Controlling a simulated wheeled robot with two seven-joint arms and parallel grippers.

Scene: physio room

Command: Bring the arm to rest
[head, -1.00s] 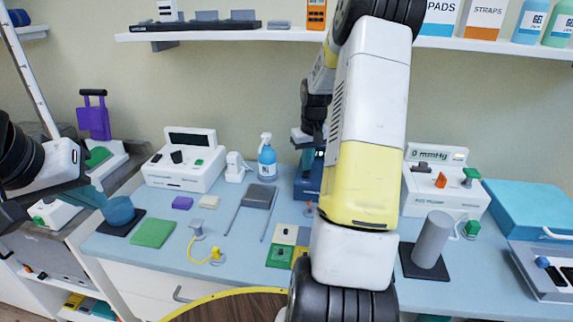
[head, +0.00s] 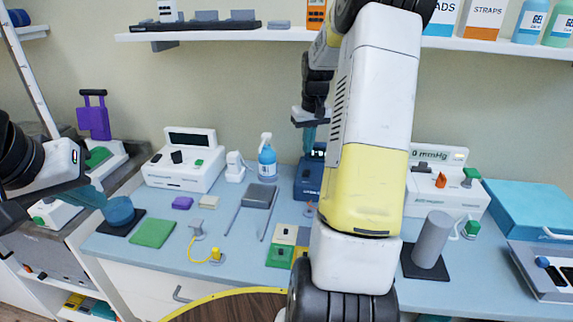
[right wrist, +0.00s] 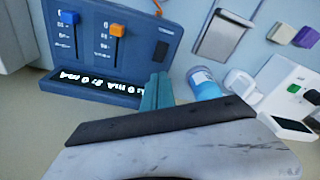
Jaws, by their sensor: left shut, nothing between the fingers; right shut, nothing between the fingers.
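My right arm crosses the middle of the head view. Its gripper (head: 309,140) points down in front of the wall, above the dark blue device (head: 309,181) at the back of the table. The teal fingers (right wrist: 157,92) show together and empty in the right wrist view, with the blue device (right wrist: 112,42) and its blue and orange sliders behind them. My left gripper (head: 92,197) is shut at the left, its teal fingers close to a teal round object (head: 119,211) on a black pad. I cannot tell whether they touch. My right forearm hides part of the table.
A white console (head: 184,172), a blue spray bottle (head: 267,160) and a second white console (head: 440,195) stand along the back. A grey cylinder (head: 432,238) stands on a black pad at right. A shelf (head: 220,36) runs above. The table's (head: 205,218) left-middle has small items.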

